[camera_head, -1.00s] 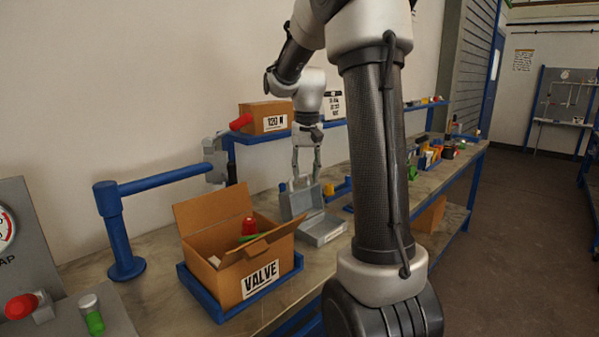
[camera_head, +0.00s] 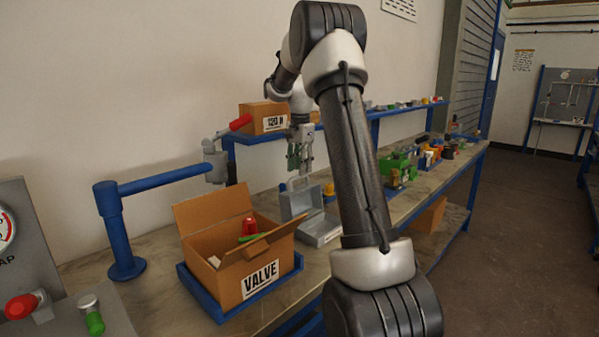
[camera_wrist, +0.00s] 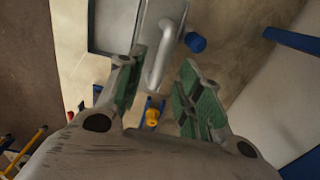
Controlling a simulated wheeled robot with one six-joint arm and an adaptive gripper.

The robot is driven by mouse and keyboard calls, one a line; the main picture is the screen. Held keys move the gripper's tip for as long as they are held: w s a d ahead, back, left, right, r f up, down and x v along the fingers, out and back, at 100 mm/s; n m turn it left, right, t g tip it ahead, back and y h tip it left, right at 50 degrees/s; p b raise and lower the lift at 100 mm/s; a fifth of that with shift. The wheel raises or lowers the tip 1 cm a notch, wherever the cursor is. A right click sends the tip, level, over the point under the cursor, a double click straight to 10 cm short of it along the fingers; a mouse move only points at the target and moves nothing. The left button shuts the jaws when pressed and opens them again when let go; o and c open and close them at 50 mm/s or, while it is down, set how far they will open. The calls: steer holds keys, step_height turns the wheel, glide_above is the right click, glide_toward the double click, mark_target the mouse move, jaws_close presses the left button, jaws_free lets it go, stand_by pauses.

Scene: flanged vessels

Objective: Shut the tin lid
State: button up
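The grey tin (camera_head: 322,231) stands on the workbench behind the cardboard box. Its lid (camera_head: 297,204) is raised at the back left, well open, with a loop handle at its upper edge. My gripper (camera_head: 300,160) hangs above the lid, apart from it. In the wrist view my gripper (camera_wrist: 160,90) has its two green-padded fingers spread with nothing held between them. The tin, partly out of frame, and a pale handle (camera_wrist: 158,68) show at the top of that view, beyond the fingertips.
An open cardboard box (camera_head: 247,275) marked VALVE sits in a blue tray in front of the tin. A blue post with a rail (camera_head: 150,184) and a red-handled lever (camera_head: 240,122) stand at the left. Green and orange items (camera_head: 400,168) lie to the right. A shelf runs behind.

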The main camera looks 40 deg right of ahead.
steer(key=shift+f, duration=1.1)
jaws_close()
